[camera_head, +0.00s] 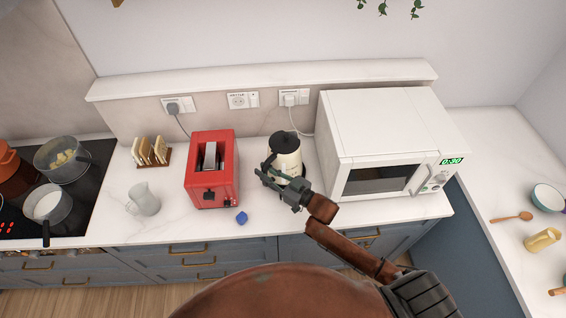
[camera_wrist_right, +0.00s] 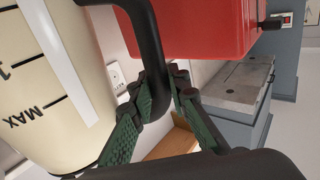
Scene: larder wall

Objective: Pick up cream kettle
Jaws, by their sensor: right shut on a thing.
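The cream kettle (camera_head: 287,158), with a black lid and handle, stands upright on the counter between the red toaster and the microwave. In the right wrist view its cream body (camera_wrist_right: 35,80) fills the left side, with a level scale marked MAX. My right gripper (camera_head: 268,178) is at the kettle's front left side. In the right wrist view its green-padded fingers (camera_wrist_right: 167,95) are shut on the kettle's black handle (camera_wrist_right: 142,35). The arm hides the kettle's lower front in the head view. My left gripper is not in view.
The red toaster (camera_head: 212,180) stands close on the left, and the white microwave (camera_head: 380,140) close on the right. A small blue object (camera_head: 241,217) lies on the counter in front. A glass jug (camera_head: 145,200) and toast rack (camera_head: 152,151) are further left, near the hob (camera_head: 85,190) with pots.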

